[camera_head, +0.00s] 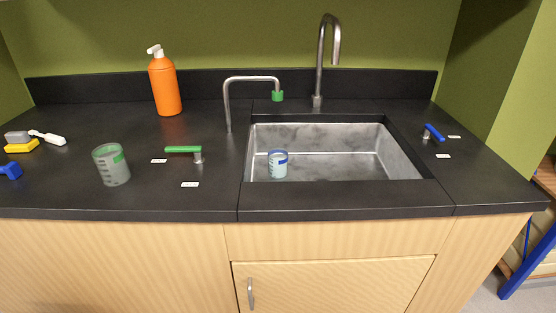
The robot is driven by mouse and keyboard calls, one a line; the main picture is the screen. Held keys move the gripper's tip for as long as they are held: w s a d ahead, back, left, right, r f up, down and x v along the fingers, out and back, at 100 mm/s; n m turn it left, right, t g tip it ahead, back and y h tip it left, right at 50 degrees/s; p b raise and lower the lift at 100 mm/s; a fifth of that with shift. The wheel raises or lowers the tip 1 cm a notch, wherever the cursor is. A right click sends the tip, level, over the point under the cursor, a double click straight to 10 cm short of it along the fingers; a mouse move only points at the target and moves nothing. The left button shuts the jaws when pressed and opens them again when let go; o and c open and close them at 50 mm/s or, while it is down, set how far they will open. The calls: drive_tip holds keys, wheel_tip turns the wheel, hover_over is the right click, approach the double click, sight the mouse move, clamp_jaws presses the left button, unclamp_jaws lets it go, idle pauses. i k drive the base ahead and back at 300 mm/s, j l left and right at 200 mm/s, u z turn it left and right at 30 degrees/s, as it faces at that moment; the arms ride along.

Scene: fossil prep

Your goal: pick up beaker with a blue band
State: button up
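The beaker with a blue band (278,166) stands upright in the left part of the sink, near its front left corner. It looks clear or pale, with the blue band around its upper part. Its base is low in the view, close to the sink's front edge. A second, larger beaker with a green band (112,166) stands on the counter to the left. My gripper does not show in the head view.
The metal sink (345,140) is set into the black counter (215,202). A green handle (183,149), blue handle (434,132), orange pump bottle (164,84), brush (48,137) and yellow sponge (21,146) are around.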

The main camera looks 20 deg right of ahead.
sight(278, 163)
drive_tip(key=z, duration=0.9)
drive_tip(key=k+j+z, duration=0.1)
drive_tip(key=j+z, duration=0.25)
drive_tip(key=k+j+z, duration=0.15)
drive_tip(key=j+z, duration=0.25)
drive_tip(key=i+j+u, duration=0.1)
drive_tip(key=i, duration=0.3)
drive_tip(key=i+j, duration=0.25)
drive_tip(key=i+z, duration=0.1)
drive_tip(key=i, duration=0.5)
